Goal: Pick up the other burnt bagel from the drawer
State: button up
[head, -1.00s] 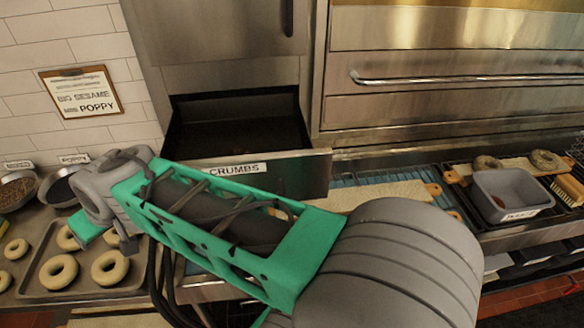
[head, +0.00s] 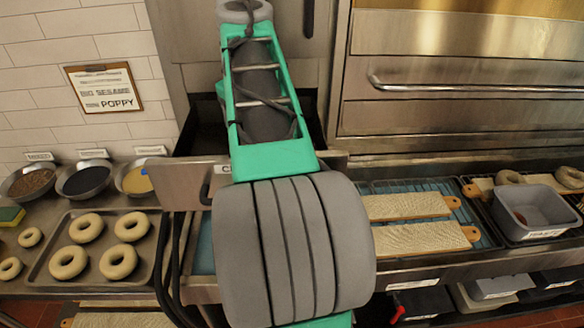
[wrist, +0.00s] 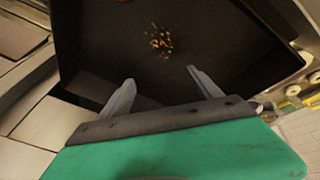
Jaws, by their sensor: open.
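The open drawer (head: 172,188), with a white label on its front, is mostly hidden behind my arm in the head view. In the wrist view its dark interior (wrist: 225,50) fills the top middle, with a patch of orange-brown crumbs (wrist: 160,42) on the floor. The gripper is out of sight in the head view.
A tray (head: 142,281) of pale bagels and several topping bowls stand at the left. At the right are two cloth-covered boards (head: 425,238) and a grey bin (head: 540,205) with a small brown thing inside. The steel oven front (head: 450,110) rises behind the counter.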

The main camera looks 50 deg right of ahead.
jog(key=s+d+g+y, duration=0.2)
jog(key=s+g, duration=0.1)
jog(key=s, duration=1)
jog(key=shift+m, duration=0.3)
notch_tip(320, 180, down, 7)
jog(key=shift+w+f+p, duration=0.1)
jog(key=shift+w+p, duration=0.05)
jog(key=shift+p, duration=0.4)
jog(key=shift+c, duration=0.3)
jog(key=c, duration=1)
